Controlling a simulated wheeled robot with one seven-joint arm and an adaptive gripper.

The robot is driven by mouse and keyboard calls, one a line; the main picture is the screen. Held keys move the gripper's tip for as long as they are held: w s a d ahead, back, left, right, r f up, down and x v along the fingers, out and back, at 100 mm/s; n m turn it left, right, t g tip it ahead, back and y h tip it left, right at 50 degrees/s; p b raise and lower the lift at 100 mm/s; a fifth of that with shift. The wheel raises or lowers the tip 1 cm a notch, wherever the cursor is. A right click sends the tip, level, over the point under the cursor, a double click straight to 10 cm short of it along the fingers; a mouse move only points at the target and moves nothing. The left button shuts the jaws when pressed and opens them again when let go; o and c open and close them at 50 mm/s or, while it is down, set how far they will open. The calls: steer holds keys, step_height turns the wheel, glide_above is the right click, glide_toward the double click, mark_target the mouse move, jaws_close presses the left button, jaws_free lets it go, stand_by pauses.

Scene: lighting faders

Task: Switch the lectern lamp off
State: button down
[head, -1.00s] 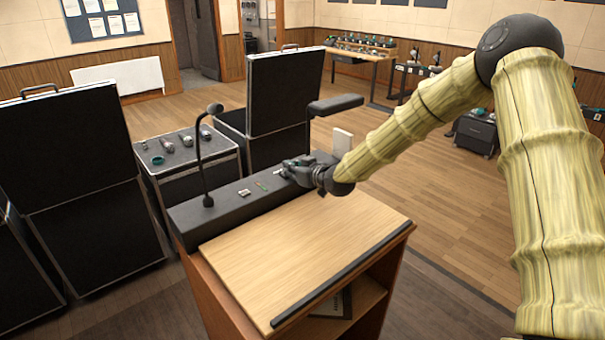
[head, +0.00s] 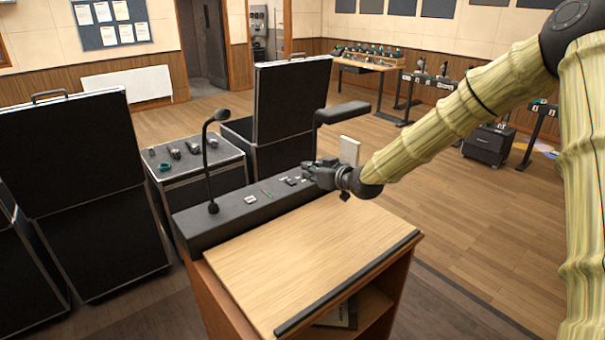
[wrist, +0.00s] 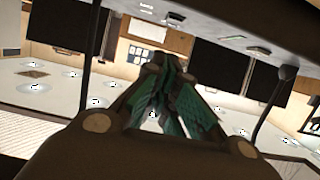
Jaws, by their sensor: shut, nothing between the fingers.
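The lectern (head: 315,255) has a sloped wooden top with a dark control console (head: 230,222) along its back edge. The lectern lamp (head: 342,112), a black post with a flat horizontal head, rises at the console's right end; I cannot tell whether it is lit. Small controls (head: 291,181) sit on the console just left of my gripper (head: 306,170), with another small switch (head: 250,199) further left. My gripper is shut and empty, close over the console's right part; contact is unclear. In the wrist view, its closed fingers (wrist: 172,78) point toward the console (wrist: 205,28).
A gooseneck microphone (head: 210,155) stands at the console's left end. Black flight cases (head: 85,190) and a case table with handheld items (head: 195,165) stand behind and left. A white panel (head: 349,150) is just behind my gripper. Open floor lies to the right.

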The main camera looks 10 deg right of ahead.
steer(key=shift+f+b+v, duration=0.1)
steer(key=shift+b+v, duration=0.25)
steer(key=shift+v, duration=0.75)
steer(key=shift+f+b+v, duration=0.15)
steer(key=shift+b+v, duration=0.2)
steer(key=shift+v, duration=0.75)
steer(key=shift+s+f, duration=0.1)
steer(key=shift+s, duration=0.05)
